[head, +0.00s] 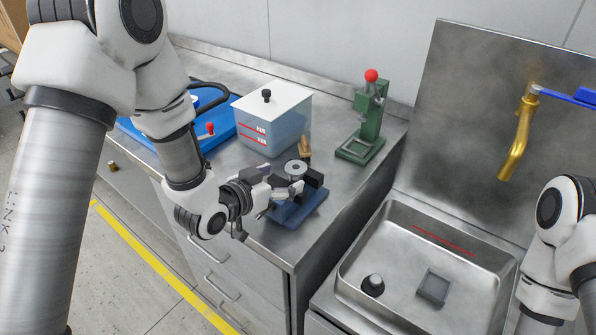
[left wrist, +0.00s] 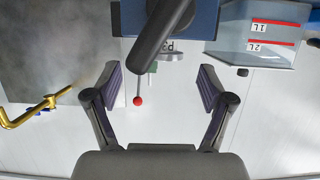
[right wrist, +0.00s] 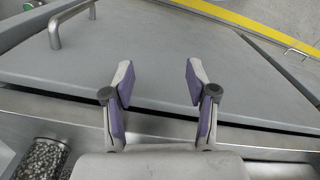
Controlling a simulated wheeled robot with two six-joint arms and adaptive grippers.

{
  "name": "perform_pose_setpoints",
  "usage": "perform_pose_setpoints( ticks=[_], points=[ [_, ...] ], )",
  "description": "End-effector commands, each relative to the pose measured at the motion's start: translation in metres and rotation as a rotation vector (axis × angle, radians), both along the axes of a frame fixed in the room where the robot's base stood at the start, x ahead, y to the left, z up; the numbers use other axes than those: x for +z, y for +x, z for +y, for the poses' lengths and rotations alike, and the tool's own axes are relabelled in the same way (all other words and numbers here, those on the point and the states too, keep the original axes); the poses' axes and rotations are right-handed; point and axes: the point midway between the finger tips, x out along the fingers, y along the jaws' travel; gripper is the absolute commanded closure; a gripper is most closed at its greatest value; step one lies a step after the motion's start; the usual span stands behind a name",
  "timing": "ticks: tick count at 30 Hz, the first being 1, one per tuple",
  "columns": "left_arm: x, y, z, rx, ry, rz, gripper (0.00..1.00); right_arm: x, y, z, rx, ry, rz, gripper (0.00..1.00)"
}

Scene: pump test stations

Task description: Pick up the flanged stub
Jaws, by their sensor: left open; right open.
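A light grey round part with a dark centre, which looks like the flanged stub (head: 295,168), sits upright on a blue vise-like fixture (head: 303,211) near the counter's front corner. My left gripper (head: 281,187) is open close beside it, on its left in the head view. In the left wrist view, a grey flange-like edge (left wrist: 172,57) lies beyond the open left fingers (left wrist: 160,88), partly hidden by a dark bar. Nothing is between those fingertips. My right gripper (right wrist: 157,75) is open and empty above grey cabinet fronts.
A lidded tank (head: 272,122) stands behind the fixture, and a green press (head: 366,125) with a red knob stands behind right. A blue tray (head: 220,130) lies at left. A sink (head: 405,270) with a brass tap (head: 517,140) is at right.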

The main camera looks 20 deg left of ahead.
Motion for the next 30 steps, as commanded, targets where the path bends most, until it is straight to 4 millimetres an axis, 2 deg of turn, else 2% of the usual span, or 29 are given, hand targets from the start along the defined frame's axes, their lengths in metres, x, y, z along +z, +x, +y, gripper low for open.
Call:
perform_pose_setpoints(
  ticks=[3,6,14,17,18,21,23,24,30],
  points=[
    [0.0,0.022,-0.003,-0.001,0.001,-0.002,0.19,0.012,0.0,0.0,0.0,0.0,-0.001,0.43],
    [-0.008,0.036,-0.008,-0.002,0.002,0.001,0.19,0.014,0.0,0.0,0.0,0.0,-0.001,0.43],
    [-0.012,0.042,-0.01,0.001,0.0,0.001,0.19,0.013,0.0,0.0,0.0,0.0,-0.001,0.43],
    [-0.012,0.042,-0.01,0.001,0.0,0.002,0.5,0.013,0.0,0.0,0.0,0.0,-0.001,0.43],
    [-0.012,0.042,-0.01,0.001,0.0,0.002,0.65,0.013,0.0,0.0,0.0,0.0,-0.001,0.43],
    [-0.012,0.042,-0.01,0.001,0.0,0.002,0.95,0.013,0.0,0.0,0.0,0.0,-0.001,0.43],
    [-0.011,0.042,-0.01,0.001,0.0,0.001,0.95,0.013,0.0,0.0,0.0,0.0,-0.001,0.43],
    [-0.011,0.042,-0.01,0.001,0.0,0.001,1.0,0.013,0.0,0.0,0.0,0.0,-0.001,0.43],
    [-0.01,0.042,-0.01,0.001,0.0,0.001,1.0,0.014,0.0,0.0,0.0,0.0,-0.001,0.43]
  ],
)
